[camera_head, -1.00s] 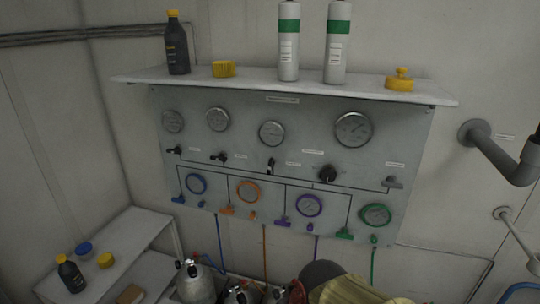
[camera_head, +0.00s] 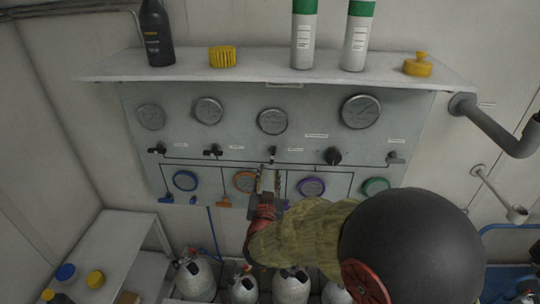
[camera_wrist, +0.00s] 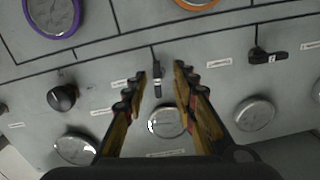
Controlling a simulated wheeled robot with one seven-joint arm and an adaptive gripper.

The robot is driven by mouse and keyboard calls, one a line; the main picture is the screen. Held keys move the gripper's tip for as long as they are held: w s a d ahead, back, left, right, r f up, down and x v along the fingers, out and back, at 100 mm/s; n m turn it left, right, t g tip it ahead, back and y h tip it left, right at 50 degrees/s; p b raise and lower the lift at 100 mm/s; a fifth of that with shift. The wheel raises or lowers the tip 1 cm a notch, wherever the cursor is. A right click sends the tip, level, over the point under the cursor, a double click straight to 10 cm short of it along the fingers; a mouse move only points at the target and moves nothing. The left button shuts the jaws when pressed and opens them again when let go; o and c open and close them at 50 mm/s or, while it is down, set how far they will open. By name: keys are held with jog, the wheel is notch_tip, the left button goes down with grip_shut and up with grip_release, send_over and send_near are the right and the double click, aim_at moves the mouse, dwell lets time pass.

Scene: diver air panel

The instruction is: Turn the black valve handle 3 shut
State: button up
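Black valve handle 3 (camera_head: 272,154) is the small black lever in the middle of the grey panel (camera_head: 290,100). It stands upright in the head view, unlike the sideways handles to its left. In the wrist view the handle (camera_wrist: 156,76) shows between my fingertips, also upright. My gripper (camera_head: 268,182) is just below the handle in the head view. In the wrist view my gripper (camera_wrist: 160,78) is open, one finger on each side of the handle with gaps. Contact is not visible, and the exact distance to the panel is unclear.
Gauges (camera_head: 272,121) sit above; coloured-ring gauges (camera_head: 185,180) below. A shelf (camera_head: 280,70) with bottles overhangs the panel. Cylinders (camera_head: 195,278) stand below.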

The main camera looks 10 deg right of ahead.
aim_at(272, 159)
jog(key=shift+t+h, duration=0.3)
jog(key=x, duration=0.2)
jog(key=r+x, duration=0.1)
jog(key=x, duration=0.4)
jog(key=shift+w+d+r+p, duration=0.25)
jog(key=shift+d+p, duration=0.15)
jog(key=shift+d, duration=0.1)
jog(key=shift+c, duration=0.8)
grip_shut()
